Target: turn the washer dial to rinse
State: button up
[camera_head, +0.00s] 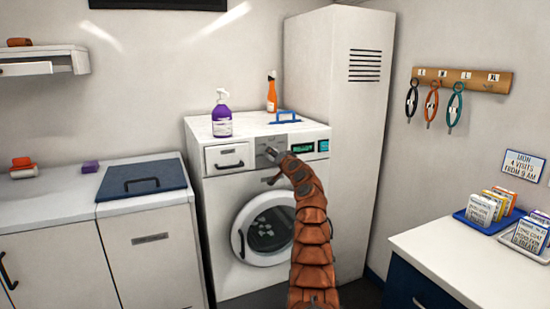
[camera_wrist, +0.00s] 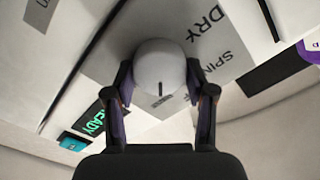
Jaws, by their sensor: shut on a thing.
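The washer (camera_head: 262,185) stands against the back wall in the head view, with its round door closed. Its white round dial (camera_wrist: 160,65) fills the middle of the wrist view, with a short dark mark on its face. The words DRY and SPIN are printed on the grey panel (camera_wrist: 205,45) beside it; I see no rinse label. My gripper (camera_wrist: 159,82) has one finger on each side of the dial and is shut on it. In the head view my gripper (camera_head: 274,160) is at the washer's control panel and hides the dial.
A green READY display (camera_head: 303,148) is right of my gripper, and a closed drawer (camera_head: 231,156) is left. A purple pump bottle (camera_head: 221,115) and an orange spray bottle (camera_head: 271,92) stand on the washer. A tall white cabinet (camera_head: 335,120) stands close on the right.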

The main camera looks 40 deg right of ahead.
dwell(0.4)
jog(key=o, duration=1.1)
jog(key=shift+o, duration=0.2)
jog(key=shift+s+d+m, duration=0.1)
jog(key=shift+s+m, duration=0.05)
jog(key=shift+m, duration=0.15)
jog(key=v, duration=0.7)
jog(key=shift+s, duration=0.15)
dwell(0.9)
